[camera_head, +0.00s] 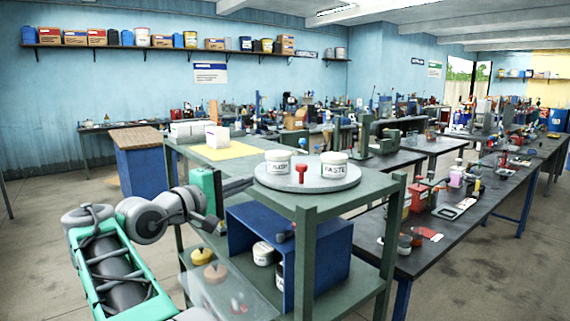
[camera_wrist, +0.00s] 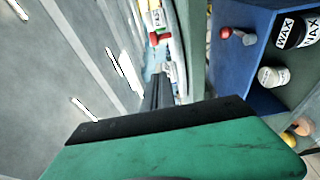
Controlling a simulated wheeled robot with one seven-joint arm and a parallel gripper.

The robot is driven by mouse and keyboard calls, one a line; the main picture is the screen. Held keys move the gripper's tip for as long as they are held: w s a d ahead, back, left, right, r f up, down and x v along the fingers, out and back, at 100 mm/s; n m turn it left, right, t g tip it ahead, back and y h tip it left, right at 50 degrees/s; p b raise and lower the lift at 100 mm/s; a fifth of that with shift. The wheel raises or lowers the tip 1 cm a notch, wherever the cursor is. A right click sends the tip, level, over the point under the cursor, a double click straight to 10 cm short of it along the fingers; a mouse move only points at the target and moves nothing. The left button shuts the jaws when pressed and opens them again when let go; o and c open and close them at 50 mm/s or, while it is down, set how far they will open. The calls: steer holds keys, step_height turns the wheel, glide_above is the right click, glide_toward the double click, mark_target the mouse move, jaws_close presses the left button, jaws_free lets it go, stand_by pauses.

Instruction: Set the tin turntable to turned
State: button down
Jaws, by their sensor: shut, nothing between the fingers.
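The tin turntable is a grey round disc (camera_head: 322,181) on top of the green shelf stand in the head view. A red knob (camera_head: 301,170) stands upright near its front. Two white lidded tins sit on it: one on the left (camera_head: 278,162), its label hard to read, and a PASTE tin (camera_head: 334,166) on the right. My gripper (camera_head: 248,183) is shut and empty, with its tips at the disc's left edge; I cannot tell whether they touch. In the wrist view, my fingers (camera_wrist: 159,84) point towards a red knob (camera_wrist: 153,38) beside a tin.
A blue open box (camera_head: 333,245) on the shelf below holds white tins (camera_head: 263,253). More tins, with yellow tops, stand at its left (camera_head: 202,256). A yellow mat (camera_head: 232,151) lies behind the turntable. A dark bench (camera_head: 475,205) with tools runs along the right.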

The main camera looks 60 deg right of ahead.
mark_target(299, 171)
steer(key=p+x, duration=0.4)
steer(key=x, duration=0.5)
steer(key=shift+s+a, duration=0.1)
steer(key=shift+s, duration=0.05)
steer(key=s+d, duration=0.2)
steer(key=s, duration=0.1)
steer(key=shift+r, duration=0.1)
steer(key=shift+s+d, duration=0.1)
steer(key=shift+s, duration=0.1)
steer(key=shift+s+d, duration=0.1)
steer(key=shift+s, duration=1.1)
steer(key=shift+w, duration=0.15)
